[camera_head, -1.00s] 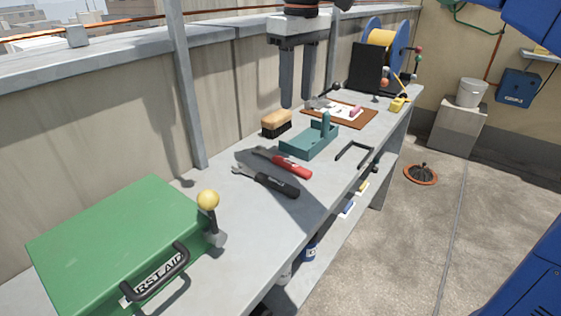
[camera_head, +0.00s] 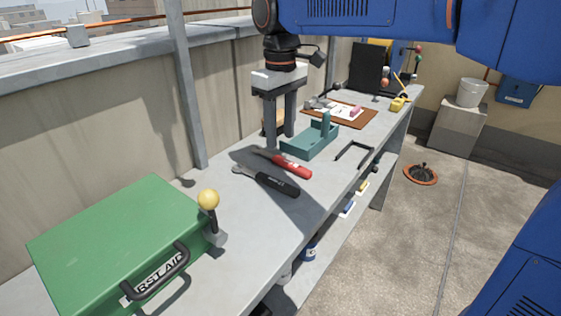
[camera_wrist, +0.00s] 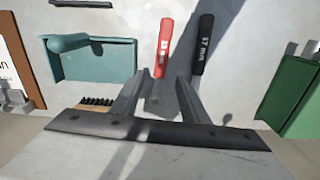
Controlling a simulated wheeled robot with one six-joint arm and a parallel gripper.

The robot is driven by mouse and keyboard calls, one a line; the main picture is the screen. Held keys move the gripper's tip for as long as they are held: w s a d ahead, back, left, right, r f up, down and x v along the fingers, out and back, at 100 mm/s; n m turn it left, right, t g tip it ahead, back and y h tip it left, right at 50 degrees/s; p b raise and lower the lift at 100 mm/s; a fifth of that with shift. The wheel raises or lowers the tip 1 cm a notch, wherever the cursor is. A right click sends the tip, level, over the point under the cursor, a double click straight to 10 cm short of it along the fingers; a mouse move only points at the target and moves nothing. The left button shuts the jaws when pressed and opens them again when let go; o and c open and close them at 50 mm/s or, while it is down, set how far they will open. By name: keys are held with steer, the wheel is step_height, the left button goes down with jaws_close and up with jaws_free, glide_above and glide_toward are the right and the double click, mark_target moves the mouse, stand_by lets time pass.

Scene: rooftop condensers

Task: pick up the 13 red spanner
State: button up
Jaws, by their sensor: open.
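The red spanner (camera_head: 292,167) lies on the grey workbench, and in the wrist view its handle (camera_wrist: 164,46) is marked 13. A black spanner (camera_head: 272,182) lies close beside it, marked 17 mm on its handle in the wrist view (camera_wrist: 203,46). My gripper (camera_head: 280,143) is open and empty, pointing down above the bench near the head end of the red spanner. In the wrist view my gripper's fingers (camera_wrist: 160,86) stand either side of the red spanner's line, below its handle. The gap in height to the spanner is hard to judge.
A teal tray (camera_head: 310,143) stands just right of the spanners, with a brush (camera_head: 266,126) behind my fingers. A green first aid box (camera_head: 115,235) and a yellow-knobbed lever (camera_head: 208,200) are at the left. A clipboard (camera_head: 350,118) lies farther back.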

mark_target(280, 158)
steer(key=shift+f, duration=3.05)
steer(key=shift+c, duration=0.6)
jaws_close()
